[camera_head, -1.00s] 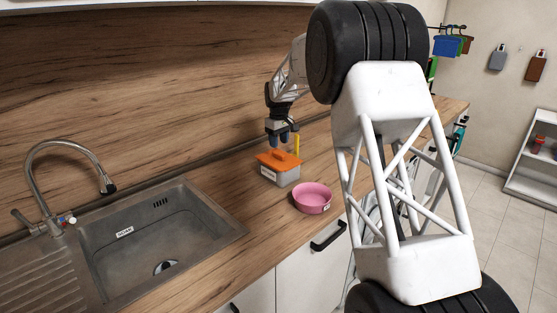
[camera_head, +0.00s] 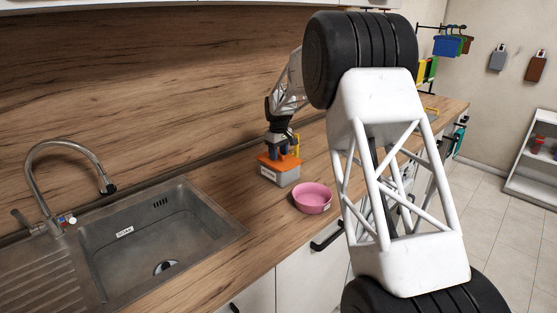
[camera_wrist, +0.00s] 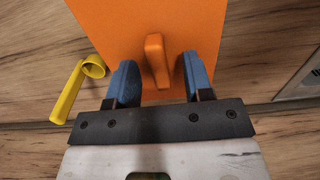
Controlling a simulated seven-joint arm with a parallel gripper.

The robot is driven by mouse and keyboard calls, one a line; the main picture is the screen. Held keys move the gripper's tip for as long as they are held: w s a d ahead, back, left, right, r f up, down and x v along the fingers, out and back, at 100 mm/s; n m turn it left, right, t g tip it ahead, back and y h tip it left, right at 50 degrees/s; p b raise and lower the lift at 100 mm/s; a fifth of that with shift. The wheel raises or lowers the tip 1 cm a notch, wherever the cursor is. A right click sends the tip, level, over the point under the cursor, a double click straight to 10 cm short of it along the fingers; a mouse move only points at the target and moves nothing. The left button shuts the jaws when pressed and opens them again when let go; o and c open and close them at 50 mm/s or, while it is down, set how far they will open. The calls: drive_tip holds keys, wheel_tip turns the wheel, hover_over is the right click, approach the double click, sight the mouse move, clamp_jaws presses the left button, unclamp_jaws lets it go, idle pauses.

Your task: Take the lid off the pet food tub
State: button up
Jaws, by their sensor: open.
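The pet food tub (camera_head: 283,179) is a grey box with a white label on the counter, to the right of the sink. Its orange lid (camera_head: 268,162) sits on top. In the wrist view the lid (camera_wrist: 120,25) fills the top middle, with a raised orange handle (camera_wrist: 157,60) at its centre. My gripper (camera_wrist: 160,80) is open, with one blue finger on each side of the handle. I see gaps between the fingers and the handle. In the head view my gripper (camera_head: 283,150) is right above the lid, pointing down.
A pink bowl (camera_head: 312,198) stands just right of the tub near the counter's front edge. A yellow item (camera_wrist: 75,90) lies beside the tub. The sink (camera_head: 165,240) is to the left. Bare counter (camera_head: 245,200) lies between sink and tub.

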sight(279, 154)
idle(0.3)
clamp_jaws()
drive_tip(key=shift+r, duration=0.15)
drive_tip(key=shift+r, duration=1.35)
drive_tip(key=shift+s+r, duration=0.15)
drive_tip(key=shift+r, duration=0.2)
drive_tip(key=s+d+r, duration=0.1)
drive_tip(key=s+d, duration=0.2)
drive_tip(key=s, duration=1.2)
drive_tip(key=shift+s+r, duration=0.2)
drive_tip(key=shift+d, duration=0.1)
